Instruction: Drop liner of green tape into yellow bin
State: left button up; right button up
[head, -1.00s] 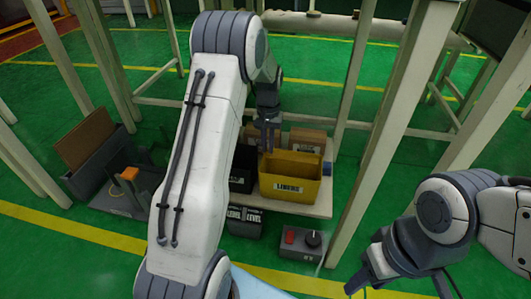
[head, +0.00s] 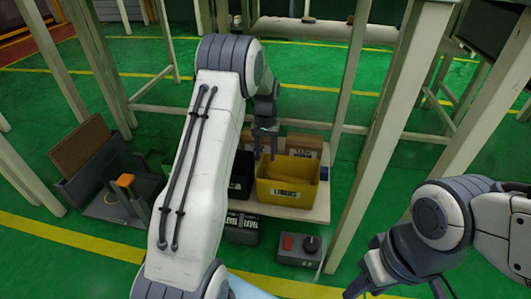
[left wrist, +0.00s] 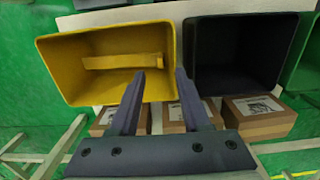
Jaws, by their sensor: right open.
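The yellow bin (head: 283,199) with a white label stands on a pale board under the frame; it also shows in the left wrist view (left wrist: 60,65). A narrow yellowish strip (left wrist: 122,62) lies inside it, perhaps the liner; its material is unclear. My left gripper (head: 265,156) points down by the bin's back left edge. In the left wrist view its fingers (left wrist: 160,73) are apart with nothing visible between them. My right gripper (head: 397,288) is open and empty at the lower right, partly cut off by the frame edge. I cannot make out any green tape.
A black bin (left wrist: 240,50) stands beside the yellow one. Cardboard boxes (head: 303,145) stand behind them. A control box (head: 299,245) with a red button and dark knob is in front. Pale posts (head: 380,130) rise close on the right. An orange-topped fixture (head: 125,180) is at left.

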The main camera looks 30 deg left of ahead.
pick_arm(q)
jog(key=shift+r, duration=0.1)
notch_tip(320, 180, up, 7)
jog(key=p, duration=0.5)
jog(key=shift+w+r, duration=0.15)
dwell(0.5)
